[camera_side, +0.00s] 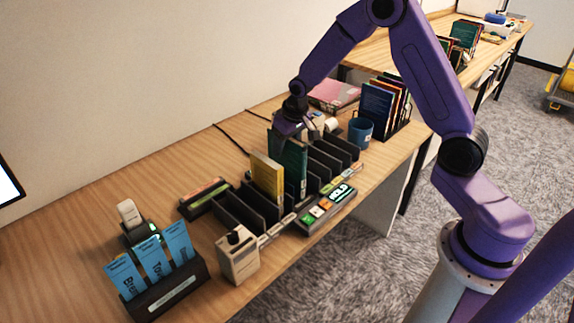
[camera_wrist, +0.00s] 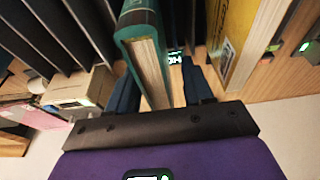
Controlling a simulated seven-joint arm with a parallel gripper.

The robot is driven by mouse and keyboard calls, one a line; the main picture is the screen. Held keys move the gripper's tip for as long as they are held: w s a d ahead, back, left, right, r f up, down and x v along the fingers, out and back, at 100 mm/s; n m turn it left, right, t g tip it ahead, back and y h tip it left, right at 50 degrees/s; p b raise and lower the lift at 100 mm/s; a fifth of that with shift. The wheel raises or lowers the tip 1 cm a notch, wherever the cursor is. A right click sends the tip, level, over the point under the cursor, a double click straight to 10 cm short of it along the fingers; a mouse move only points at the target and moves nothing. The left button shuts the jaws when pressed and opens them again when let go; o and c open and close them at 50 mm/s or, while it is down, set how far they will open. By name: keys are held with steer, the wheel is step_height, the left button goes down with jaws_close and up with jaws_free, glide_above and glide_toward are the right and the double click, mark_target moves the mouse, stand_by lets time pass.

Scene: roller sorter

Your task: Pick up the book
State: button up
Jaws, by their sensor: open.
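A dark green book (camera_side: 288,160) stands upright in a slot of the black sorter rack (camera_side: 325,165). A yellow book (camera_side: 266,178) stands in the rack to its left. My gripper (camera_side: 289,128) is at the top of the green book in the side view. In the wrist view my gripper (camera_wrist: 160,88) is open, with one dark finger on each side of the green book (camera_wrist: 142,45). I cannot tell whether the fingers touch it. The yellow book (camera_wrist: 235,40) is to the right of the right finger there.
A control panel (camera_side: 326,210) reading HOLD lies along the rack's front. A beige device (camera_side: 237,255) and a holder of blue cards (camera_side: 158,290) stand at the left. A blue mug (camera_side: 360,132) and a row of upright books (camera_side: 378,105) are behind the rack.

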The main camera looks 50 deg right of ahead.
steer(key=shift+f, duration=0.2)
stand_by(0.4)
jaws_close()
